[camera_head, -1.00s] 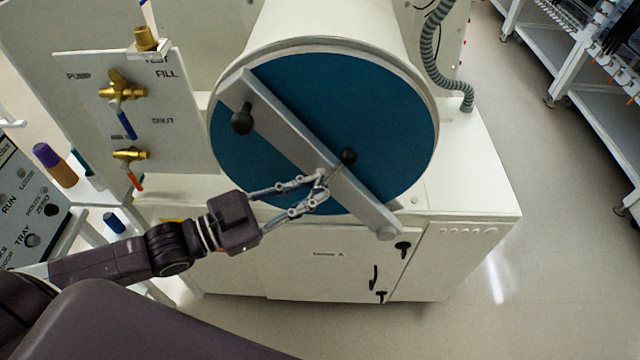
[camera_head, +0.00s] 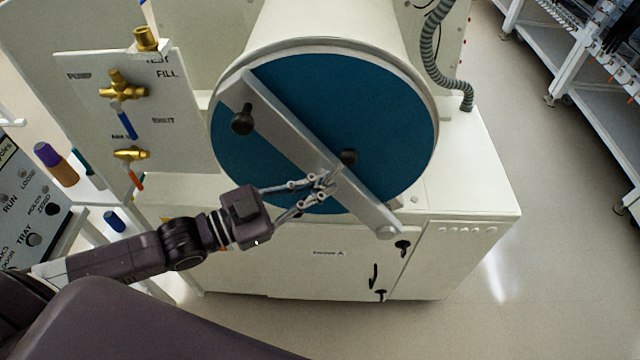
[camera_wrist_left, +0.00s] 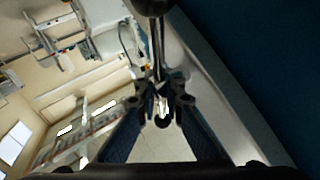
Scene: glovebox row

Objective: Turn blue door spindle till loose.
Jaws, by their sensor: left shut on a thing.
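The blue door (camera_head: 290,85) is a round disc closing the white cylindrical chamber, with a grey bar (camera_head: 285,135) lying diagonally across it. The spindle handle shows as a thin metal rod with a black ball (camera_head: 348,157) at its upper right end, in front of the bar. My left gripper (camera_head: 325,183) reaches in from the left and is shut on the rod. In the left wrist view the rod (camera_wrist_left: 158,45) runs between the fingertips, with a dark ball at the top and another just below the fingertips. The fingers hide the spindle's middle. My right gripper is out of view.
A valve panel (camera_head: 160,85) with brass valves is at the left, and a control panel (camera_head: 30,210) lies lower left. A ribbed hose (camera_head: 430,50) hangs right of the chamber.

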